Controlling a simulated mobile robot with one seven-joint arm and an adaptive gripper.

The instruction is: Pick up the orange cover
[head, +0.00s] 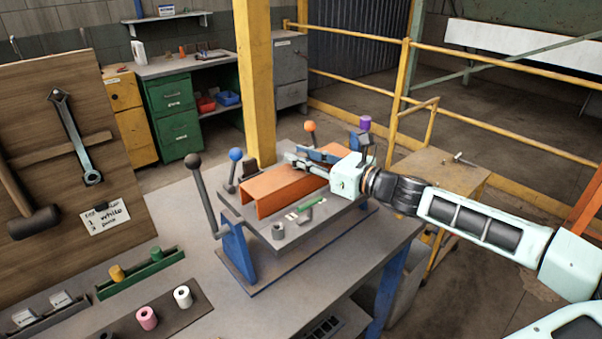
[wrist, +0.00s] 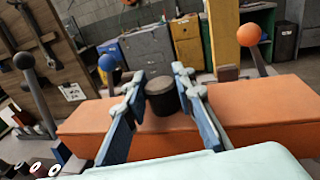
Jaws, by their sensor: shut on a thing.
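The orange cover (head: 285,190) is a long channel-shaped piece on the grey plate of a blue-framed fixture. In the wrist view the cover (wrist: 255,105) spans the picture below and behind my fingers. A dark cylindrical knob (wrist: 162,97) stands at the cover, between my two fingers. My gripper (head: 305,158) comes in from the right over the cover's far side. In the wrist view my gripper (wrist: 158,90) is shut on the knob, with one blue finger on each side. The knob is hidden in the head view. I cannot tell whether the cover is clear of the plate.
Levers with a black ball (head: 194,160), a blue ball (head: 236,155), an orange ball (head: 309,127) and a purple top (head: 365,122) surround the fixture. A yellow post (head: 255,80) rises behind it. Small parts and a green strip (head: 311,204) lie in front of the cover.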

